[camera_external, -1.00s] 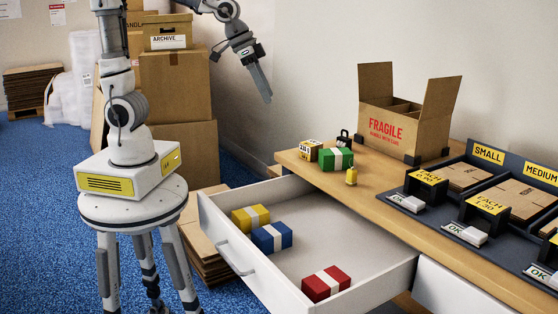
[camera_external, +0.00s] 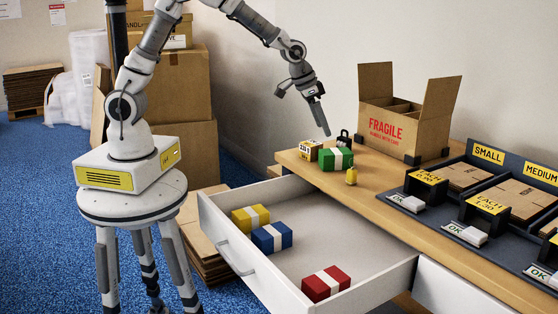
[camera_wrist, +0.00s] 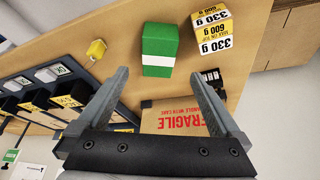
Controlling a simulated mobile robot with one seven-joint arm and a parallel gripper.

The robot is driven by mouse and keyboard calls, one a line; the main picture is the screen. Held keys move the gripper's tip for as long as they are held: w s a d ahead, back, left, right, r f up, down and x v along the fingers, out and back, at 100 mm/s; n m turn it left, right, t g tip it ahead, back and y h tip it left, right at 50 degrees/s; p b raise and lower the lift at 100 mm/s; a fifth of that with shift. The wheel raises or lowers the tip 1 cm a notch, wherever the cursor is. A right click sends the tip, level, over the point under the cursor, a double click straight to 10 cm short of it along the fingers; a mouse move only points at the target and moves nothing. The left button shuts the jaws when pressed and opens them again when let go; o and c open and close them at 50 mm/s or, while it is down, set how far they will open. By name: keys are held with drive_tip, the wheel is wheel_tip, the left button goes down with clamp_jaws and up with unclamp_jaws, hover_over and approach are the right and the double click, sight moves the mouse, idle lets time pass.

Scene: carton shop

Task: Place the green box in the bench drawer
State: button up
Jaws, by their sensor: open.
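The green box (camera_external: 336,159) with a white band stands on the wooden bench top, near its left end. It also shows in the wrist view (camera_wrist: 160,45), beyond my fingertips. My gripper (camera_external: 322,118) is above the bench, a little up and left of the green box and apart from it. In the wrist view my gripper (camera_wrist: 172,85) has its two fingers spread with nothing between them. The bench drawer (camera_external: 340,226) is pulled out. It holds a yellow box (camera_external: 250,219), a blue box (camera_external: 272,238) and a red box (camera_external: 326,284), with bare floor between them.
A yellow-and-white weight block (camera_external: 310,151), a black weight (camera_external: 343,138) and a small yellow weight (camera_external: 351,176) stand close around the green box. An open FRAGILE carton (camera_external: 400,125) is behind it. Dark sorting trays (camera_external: 470,185) fill the bench's right.

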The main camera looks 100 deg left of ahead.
sight(335, 151)
drive_tip(key=b+x, duration=0.1)
drive_tip(key=x, duration=0.4)
drive_tip(key=shift+w+f, duration=0.15)
drive_tip(key=shift+f, duration=0.15)
drive_tip(key=shift+w+b+x, duration=0.2)
drive_tip(key=shift+b+x, duration=0.2)
drive_tip(key=shift+x, duration=0.95)
drive_tip(key=shift+w+b+x, duration=0.25)
drive_tip(key=shift+b+x, duration=0.15)
drive_tip(key=shift+x, duration=0.95)
drive_tip(key=shift+a+f, duration=0.1)
drive_tip(key=shift+a, duration=0.05)
drive_tip(key=c, duration=1.5)
